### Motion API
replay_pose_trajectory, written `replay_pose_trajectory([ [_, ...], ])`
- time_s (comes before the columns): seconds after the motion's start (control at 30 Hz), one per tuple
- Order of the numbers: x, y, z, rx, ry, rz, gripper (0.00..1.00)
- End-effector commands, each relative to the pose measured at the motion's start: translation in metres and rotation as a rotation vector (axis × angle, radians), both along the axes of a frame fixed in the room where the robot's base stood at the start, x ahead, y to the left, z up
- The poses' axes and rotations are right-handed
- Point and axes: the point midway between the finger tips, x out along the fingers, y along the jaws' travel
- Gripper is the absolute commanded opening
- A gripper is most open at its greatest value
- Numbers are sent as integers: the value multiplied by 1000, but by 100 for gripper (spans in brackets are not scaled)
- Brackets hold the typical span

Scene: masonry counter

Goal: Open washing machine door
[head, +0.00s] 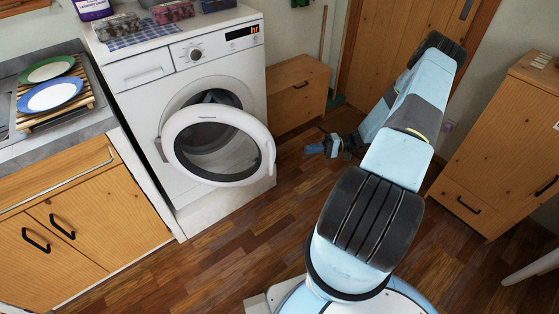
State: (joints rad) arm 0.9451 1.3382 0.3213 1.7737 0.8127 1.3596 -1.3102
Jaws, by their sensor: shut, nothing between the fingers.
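The white washing machine (135,74) stands at the left of centre in the head view. Its round door (261,137) is swung partly open, with a white ring frame and a clear window. The dark drum opening shows behind and through the door. My gripper (308,149) is to the right of the door, low over the floor, pointing left. It is shut and empty. A gap shows between it and the door's right edge in the picture.
A wooden cabinet (297,90) stands right of the machine, behind my gripper. Another wooden cabinet (500,140) is at the far right. A counter with wooden doors (75,235) adjoins the machine's left. The wooden floor (215,245) before the machine is clear.

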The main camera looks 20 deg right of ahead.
Motion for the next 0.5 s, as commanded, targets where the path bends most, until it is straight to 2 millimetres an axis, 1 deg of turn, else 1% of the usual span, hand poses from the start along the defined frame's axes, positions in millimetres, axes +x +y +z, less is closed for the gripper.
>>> replay_pose_trajectory([
  [0.03, -1, 0, -4, 11, -3, -10, 0],
  [0.13, 0, 1, -7, 20, -9, -19, 0],
  [0.27, 1, 11, -7, 21, -9, -21, 0],
  [0.37, 3, 25, -7, 22, -8, -18, 0],
  [0.5, 7, 49, -6, 22, -8, -18, 0],
])
